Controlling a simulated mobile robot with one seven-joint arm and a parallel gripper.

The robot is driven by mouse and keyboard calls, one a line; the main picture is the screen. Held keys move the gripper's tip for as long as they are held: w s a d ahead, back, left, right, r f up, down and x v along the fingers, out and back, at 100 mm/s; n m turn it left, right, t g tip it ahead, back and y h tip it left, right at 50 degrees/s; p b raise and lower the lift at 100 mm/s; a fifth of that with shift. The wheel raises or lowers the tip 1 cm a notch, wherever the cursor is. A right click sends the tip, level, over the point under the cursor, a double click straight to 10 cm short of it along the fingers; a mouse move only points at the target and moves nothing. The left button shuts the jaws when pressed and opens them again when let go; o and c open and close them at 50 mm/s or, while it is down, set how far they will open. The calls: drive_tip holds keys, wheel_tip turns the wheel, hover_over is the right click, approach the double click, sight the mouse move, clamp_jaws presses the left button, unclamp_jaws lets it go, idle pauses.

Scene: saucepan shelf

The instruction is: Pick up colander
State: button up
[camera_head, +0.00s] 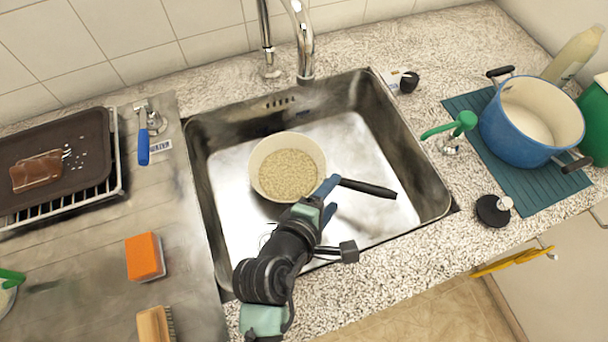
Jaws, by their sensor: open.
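The colander (288,174) sits in the sink basin. It is round, with a pale cream rim, a speckled beige inside and a dark handle (368,188) pointing right. My gripper (330,199) is at its lower right side, near where the handle meets the bowl. The jaws are open, with blue fingertips beside the handle's inner end. One finger overlaps the rim in the picture; I cannot tell whether it touches. My gripper hides part of the rim and the start of the handle.
The steel sink (400,215) has raised walls around the colander, and a faucet (303,45) stands behind it. A blue pot (505,135) is at right. A dark tray (85,145), orange sponge (145,257) and brush (155,324) are at left.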

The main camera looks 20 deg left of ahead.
sight(345, 184)
drive_tip(key=x, duration=0.2)
drive_tip(key=shift+w+d+f, duration=0.1)
drive_tip(key=shift+w+f, duration=0.1)
drive_tip(key=shift+w, duration=0.1)
drive_tip(key=x, duration=0.5)
drive_tip(key=shift+s+d+f+b, duration=0.15)
drive_tip(key=shift+d+f+b, duration=0.1)
drive_tip(key=shift+d+b, duration=0.05)
clamp_jaws()
idle(0.8)
drive_tip(key=shift+r, duration=0.2)
